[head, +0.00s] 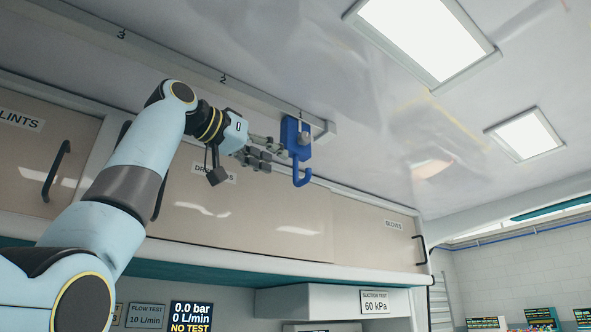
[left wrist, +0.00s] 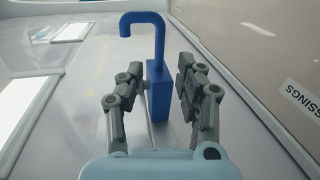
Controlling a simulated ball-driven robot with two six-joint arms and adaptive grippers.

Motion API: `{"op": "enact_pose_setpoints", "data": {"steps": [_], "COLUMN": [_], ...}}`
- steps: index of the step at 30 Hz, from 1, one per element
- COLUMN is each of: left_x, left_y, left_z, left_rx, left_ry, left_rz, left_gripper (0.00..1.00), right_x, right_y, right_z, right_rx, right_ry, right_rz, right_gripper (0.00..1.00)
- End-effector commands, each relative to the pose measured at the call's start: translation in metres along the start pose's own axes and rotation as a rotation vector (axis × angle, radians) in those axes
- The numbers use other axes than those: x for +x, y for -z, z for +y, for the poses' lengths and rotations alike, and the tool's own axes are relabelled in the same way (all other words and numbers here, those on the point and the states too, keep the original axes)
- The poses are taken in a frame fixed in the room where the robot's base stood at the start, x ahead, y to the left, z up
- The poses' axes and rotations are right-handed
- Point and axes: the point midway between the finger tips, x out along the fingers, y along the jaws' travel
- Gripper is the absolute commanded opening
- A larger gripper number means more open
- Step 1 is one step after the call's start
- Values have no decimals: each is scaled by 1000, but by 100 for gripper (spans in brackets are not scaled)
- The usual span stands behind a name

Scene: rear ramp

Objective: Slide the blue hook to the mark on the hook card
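The blue hook (head: 290,138) hangs from the ceiling rail (head: 160,54) near the rail's right end, its curved tip down. A small grey knob (head: 304,138) shows on its block. My left gripper (head: 271,154) is just left of the hook, fingers pointing at it. In the left wrist view the fingers are spread, with the blue hook (left wrist: 158,92) showing between and beyond them. I cannot tell whether they touch it. Marks 3 (head: 121,35) and 2 (head: 223,79) stand along the rail. I cannot make out a hook card. My right gripper is out of view.
Below the rail runs a row of beige cabinets (head: 265,215) with dark handles. Bright ceiling lamps (head: 425,38) are at the upper right. A shelf unit with a suction test sign (head: 375,302) is below. The space right of the hook is open.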

Motion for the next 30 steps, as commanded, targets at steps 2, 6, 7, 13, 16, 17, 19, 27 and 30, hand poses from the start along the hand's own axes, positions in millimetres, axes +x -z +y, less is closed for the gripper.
{"op": "enact_pose_setpoints", "data": {"steps": [2,6,7,13,16,17,19,27,30], "left_x": [18,45,51,74,78,79,79,79,79], "left_y": [4,5,4,2,1,1,0,0,0], "left_z": [1,1,1,0,0,0,0,0,0], "left_rx": [-5,-3,-4,-2,-1,-1,0,-1,-1], "left_ry": [-4,-3,-3,0,0,0,0,1,1], "left_rz": [-2,-1,-2,-1,0,0,0,0,0], "left_gripper": [36,36,36,36,36,36,36,21,8], "right_x": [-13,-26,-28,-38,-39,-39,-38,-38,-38], "right_y": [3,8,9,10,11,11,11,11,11], "right_z": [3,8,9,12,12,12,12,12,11], "right_rx": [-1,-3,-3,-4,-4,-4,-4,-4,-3], "right_ry": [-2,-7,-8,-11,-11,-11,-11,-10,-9], "right_rz": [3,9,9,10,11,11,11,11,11], "right_gripper": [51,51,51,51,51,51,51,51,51]}}
